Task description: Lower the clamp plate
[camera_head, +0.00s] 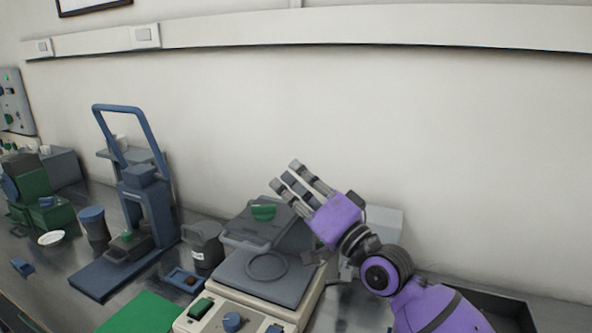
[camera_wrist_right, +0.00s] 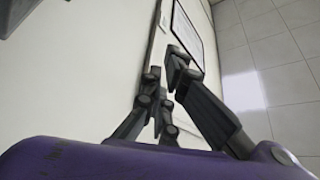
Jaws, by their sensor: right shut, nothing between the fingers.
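A beige benchtop unit (camera_head: 205,318) at the bottom centre has a dark grey plate with a ring mark (camera_head: 268,272) on top. Behind it, a dark grey upper plate with a green knob (camera_head: 263,212) is raised and tilted back; it looks like the clamp plate. My right gripper (camera_head: 285,178) is above and beside that raised plate, fingers pointing up and left, with nothing held. I cannot tell from the head view whether it touches the plate. In the right wrist view its dark fingers (camera_wrist_right: 168,80) are close together against the wall. My left gripper is not in view.
A blue press with a tall loop handle (camera_head: 150,195) stands left. A grey mug (camera_head: 205,245), a small blue tray (camera_head: 183,280) and a green mat (camera_head: 142,312) lie between. A dark tray (camera_head: 510,308) is at right. The wall (camera_head: 420,130) is close behind.

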